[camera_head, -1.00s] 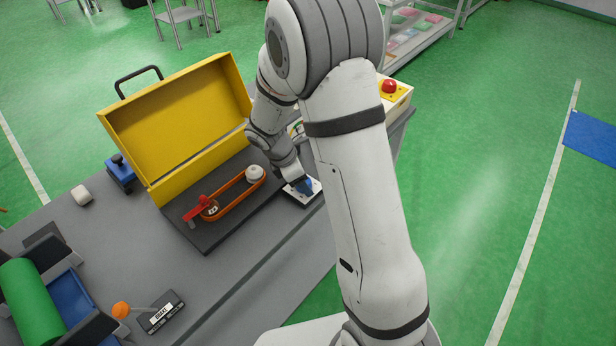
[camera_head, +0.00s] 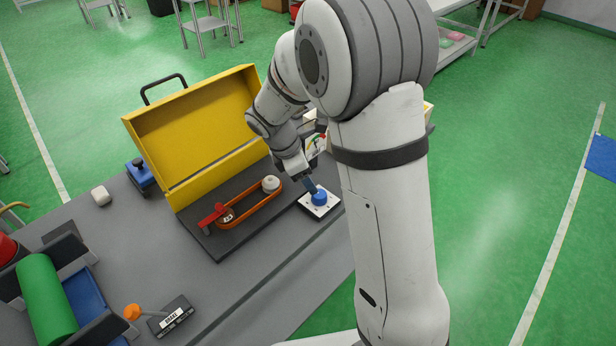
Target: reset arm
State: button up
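My arm rises through the middle of the view and bends over the grey workbench (camera_head: 240,290). My gripper (camera_head: 309,186) points down at the bench's right side, just above or at a blue round knob (camera_head: 319,197) on a small white-topped plate (camera_head: 329,207). I cannot tell whether it touches the knob. The fingers are small and partly hidden, so their opening is unclear.
A yellow open case (camera_head: 195,130) stands behind a dark board with an orange belt loop (camera_head: 245,212) and red lever (camera_head: 212,216). A green roll (camera_head: 46,297) lies at left. A switch box (camera_head: 172,315) sits in front.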

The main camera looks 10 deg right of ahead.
dwell(0.3)
jog(key=s+d+r+m+t+y, duration=0.1)
jog(key=s+d+r+m+y, duration=0.1)
jog(key=s+r+m, duration=0.4)
jog(key=s+d+r+m+t+y, duration=0.1)
jog(key=s+r+m, duration=0.5)
jog(key=s+m, duration=0.7)
jog(key=shift+s+d+y, duration=0.8)
jog(key=shift+s+d, duration=0.25)
jog(key=shift+d, duration=0.2)
jog(key=shift+r, duration=0.1)
jog(key=shift+c, duration=0.2)
